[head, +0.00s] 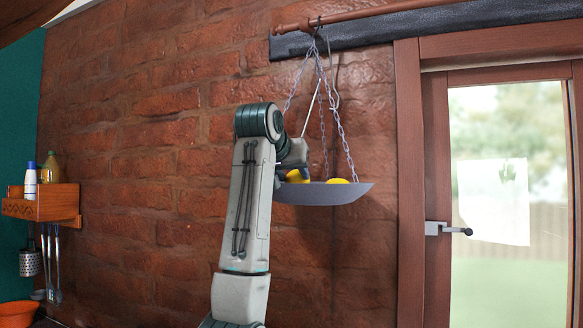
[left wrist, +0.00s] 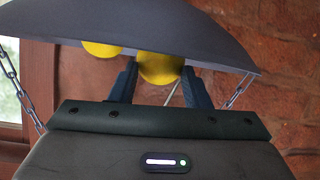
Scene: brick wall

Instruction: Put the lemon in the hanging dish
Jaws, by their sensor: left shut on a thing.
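The hanging dish (head: 318,194) is a shallow grey pan on chains below a rail; it fills the top of the left wrist view (left wrist: 200,25), which looks upside down. My left gripper (head: 294,170) is at the dish's left side, its fingers at the rim. It is shut on a yellow lemon (left wrist: 158,68), which shows between the fingers and partly behind the dish edge. In the head view this lemon (head: 295,177) is partly hidden by the gripper. A second yellow fruit (head: 337,181) sits in the dish, also seen beside the held lemon (left wrist: 100,48). My right gripper is not in view.
Chains (head: 345,140) rise from the dish to a hook on the rail (head: 370,14), close to my left gripper. A brick wall (head: 140,150) stands behind. A glazed door (head: 510,170) is at right, and a wooden shelf with bottles (head: 45,205) at far left.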

